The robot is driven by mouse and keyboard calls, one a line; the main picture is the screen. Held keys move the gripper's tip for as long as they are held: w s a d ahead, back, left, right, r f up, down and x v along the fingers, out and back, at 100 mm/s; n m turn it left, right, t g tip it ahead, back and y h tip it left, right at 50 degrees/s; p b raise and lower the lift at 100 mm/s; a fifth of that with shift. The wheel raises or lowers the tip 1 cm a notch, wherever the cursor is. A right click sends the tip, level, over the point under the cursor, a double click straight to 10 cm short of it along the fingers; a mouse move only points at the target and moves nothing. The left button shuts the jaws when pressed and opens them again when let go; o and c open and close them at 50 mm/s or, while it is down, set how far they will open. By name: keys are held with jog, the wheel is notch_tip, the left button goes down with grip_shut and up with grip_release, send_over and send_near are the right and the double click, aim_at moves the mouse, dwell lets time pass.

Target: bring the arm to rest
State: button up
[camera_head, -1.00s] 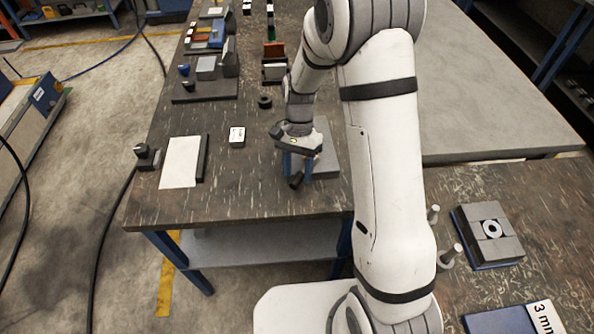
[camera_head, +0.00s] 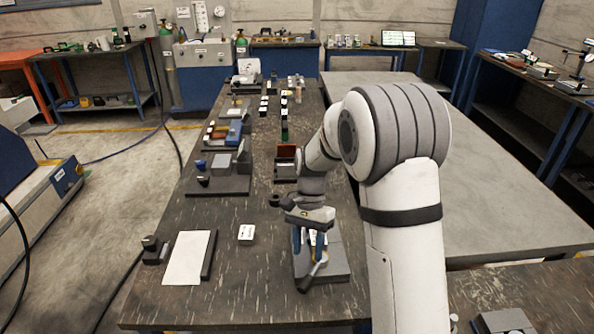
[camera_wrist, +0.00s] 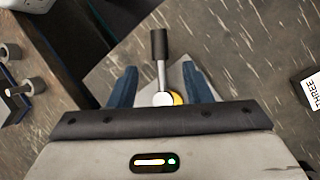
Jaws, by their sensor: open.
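My gripper (camera_head: 309,252) is low over the dark workbench (camera_head: 235,290), pointing down, with its blue fingers apart. In the wrist view my gripper (camera_wrist: 160,82) is open, one finger on each side of a small lever (camera_wrist: 161,70). The lever has a silver shaft and a dark handle, and a yellow disc (camera_wrist: 178,98) shows at its lower end. In the head view the lever (camera_head: 313,274) stands out below the fingers, over a grey base plate (camera_head: 337,263). I cannot tell whether either finger touches it.
A white sheet (camera_head: 187,258) and a small white labelled block (camera_head: 246,233) lie left of my gripper. Fixtures and blocks (camera_head: 228,160) line the bench farther back. A bare grey table (camera_head: 490,200) is at the right.

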jog(key=s+d+r+n+t, duration=0.3)
jog(key=s+d+r+t, duration=0.1)
jog(key=s, duration=0.5)
jog(key=s+d+r+n+t, duration=0.3)
jog(key=s+d+r+n, duration=0.1)
jog(key=s+r, duration=0.4)
jog(key=shift+s+d+r+t+h, duration=0.3)
jog(key=shift+s+d+r+t, duration=0.15)
jog(key=shift+d, duration=0.4)
jog(key=shift+w, duration=0.1)
